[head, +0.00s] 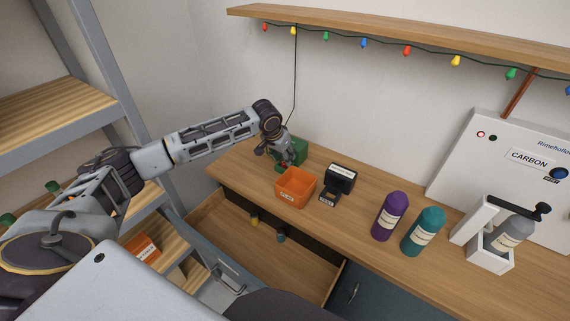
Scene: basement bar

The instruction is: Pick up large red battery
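My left gripper (286,161) points down over the near left side of a green bin (302,152) on the wooden counter. Its fingers are small and partly overlap the bin, so I cannot tell whether they are open or shut. A tiny reddish patch shows by the fingertips, too small to identify. I cannot clearly make out a large red battery; the bin's inside is mostly hidden. My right gripper is not in view.
On the counter (337,227) stand an orange bin (296,187), a black device (340,180), purple (390,216) and teal (424,231) bottles, and a white holder (490,251) with a grey bottle. A drawer (262,258) is open below. A shelf (400,30) with colored lights hangs above.

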